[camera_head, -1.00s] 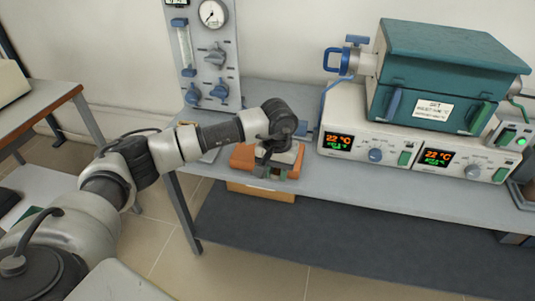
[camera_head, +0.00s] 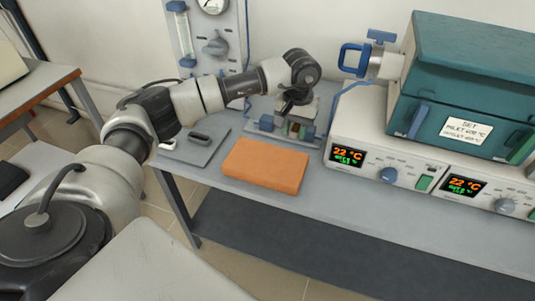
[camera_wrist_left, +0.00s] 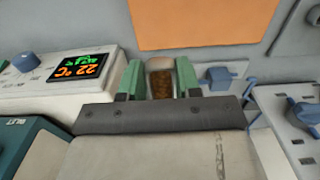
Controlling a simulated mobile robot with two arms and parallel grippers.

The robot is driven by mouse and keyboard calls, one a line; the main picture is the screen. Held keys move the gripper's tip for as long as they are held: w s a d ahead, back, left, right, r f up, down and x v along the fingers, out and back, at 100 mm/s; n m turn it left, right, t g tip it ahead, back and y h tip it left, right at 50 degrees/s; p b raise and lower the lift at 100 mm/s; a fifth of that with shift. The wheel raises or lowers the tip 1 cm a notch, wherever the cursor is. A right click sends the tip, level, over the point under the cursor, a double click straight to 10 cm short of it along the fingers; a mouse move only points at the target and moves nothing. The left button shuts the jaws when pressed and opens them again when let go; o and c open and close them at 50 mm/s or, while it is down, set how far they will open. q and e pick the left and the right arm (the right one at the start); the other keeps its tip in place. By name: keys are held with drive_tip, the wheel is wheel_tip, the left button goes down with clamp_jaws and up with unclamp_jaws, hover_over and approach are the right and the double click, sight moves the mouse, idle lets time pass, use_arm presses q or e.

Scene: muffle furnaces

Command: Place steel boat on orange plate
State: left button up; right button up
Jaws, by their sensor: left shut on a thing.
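The orange plate (camera_head: 264,165) lies flat near the front edge of the grey bench, with nothing on it. It also shows in the left wrist view (camera_wrist_left: 205,22), beyond the fingertips. My left gripper (camera_head: 296,129) is behind the plate and slightly right of it, pointing down. In the left wrist view its green fingers (camera_wrist_left: 160,82) are shut on the steel boat (camera_wrist_left: 160,64), which has brown contents. Only one rounded end of the boat shows between the fingers. I cannot tell whether it touches the bench. My right gripper is not in view.
A grey plate (camera_head: 181,153) with a dark handle-like piece lies left of the orange plate. A white control unit (camera_head: 343,128) under the teal furnace (camera_head: 470,65) stands close to the gripper's right. A gauge panel (camera_head: 205,35) stands behind. Bench front is clear.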

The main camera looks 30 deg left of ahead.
sight(263, 167)
use_arm(q)
drive_tip(key=s+a, duration=0.1)
drive_tip(key=s+a+f, duration=0.2)
drive_tip(key=s, duration=0.1)
drive_tip(key=shift+f+p, duration=0.1)
drive_tip(key=shift+p, duration=0.3)
drive_tip(key=shift+s+a+f+p, duration=0.3)
drive_tip(key=shift+s+a+f, duration=0.8)
drive_tip(key=shift+s+f, duration=0.15)
drive_tip(key=shift+s+a+f, duration=0.1)
drive_tip(key=shift+s+f, duration=0.05)
drive_tip(key=shift+f, duration=0.25)
wheel_tip(263, 167, down, 3)
drive_tip(key=shift+f+p, duration=0.15)
drive_tip(key=shift+p, duration=0.15)
drive_tip(key=shift+f, duration=0.1)
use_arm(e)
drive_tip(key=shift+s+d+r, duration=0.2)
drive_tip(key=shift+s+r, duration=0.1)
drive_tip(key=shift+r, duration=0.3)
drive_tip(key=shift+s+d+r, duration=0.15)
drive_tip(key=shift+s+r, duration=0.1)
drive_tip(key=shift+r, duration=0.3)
